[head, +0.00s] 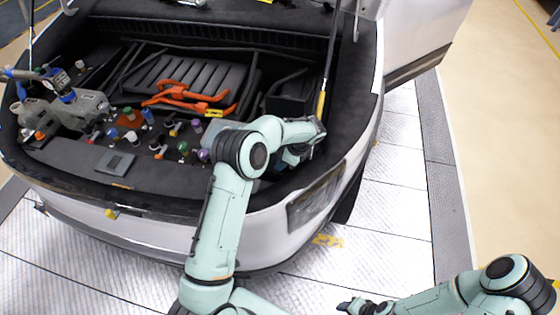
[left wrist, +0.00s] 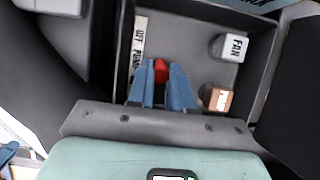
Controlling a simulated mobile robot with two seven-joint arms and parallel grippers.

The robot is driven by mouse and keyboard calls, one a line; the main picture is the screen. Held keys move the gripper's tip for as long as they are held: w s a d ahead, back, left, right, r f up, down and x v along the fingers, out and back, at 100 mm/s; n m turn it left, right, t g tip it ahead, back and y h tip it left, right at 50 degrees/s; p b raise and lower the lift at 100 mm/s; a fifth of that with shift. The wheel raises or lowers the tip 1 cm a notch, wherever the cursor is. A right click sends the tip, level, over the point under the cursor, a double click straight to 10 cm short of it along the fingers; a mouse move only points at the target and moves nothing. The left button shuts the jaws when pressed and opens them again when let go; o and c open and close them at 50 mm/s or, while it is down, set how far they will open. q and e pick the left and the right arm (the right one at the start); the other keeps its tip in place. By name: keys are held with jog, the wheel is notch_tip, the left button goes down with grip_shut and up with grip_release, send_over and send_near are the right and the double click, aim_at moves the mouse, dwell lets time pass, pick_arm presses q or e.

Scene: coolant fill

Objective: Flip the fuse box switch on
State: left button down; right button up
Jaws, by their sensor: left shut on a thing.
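The fuse box is an open dark box (left wrist: 190,27) in the left wrist view. Inside it stands a small red switch (left wrist: 161,70), beside a white label strip (left wrist: 139,45) with lettering that seems to read OFF and PUMP. My left gripper (left wrist: 162,78) has its two blue fingers closed on the red switch, one on each side. The fingers hide the switch's lower part, so its exact position cannot be told. In the head view my left gripper (head: 297,153) reaches into the right side of the car's bay, and my wrist hides the switch there.
A white block marked FAN (left wrist: 235,47) and a copper-brown block (left wrist: 216,98) sit right of the fingers. Orange cables (head: 185,95) and several coloured caps fill the bay. My right gripper (head: 352,306) is low outside the car, over clear floor.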

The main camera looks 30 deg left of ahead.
dwell(0.4)
pick_arm(q)
jog(key=c, duration=1)
grip_release()
jog(key=v, duration=1.3)
jog(key=shift+w+d+r, duration=0.1)
jog(key=shift+d+r, duration=0.05)
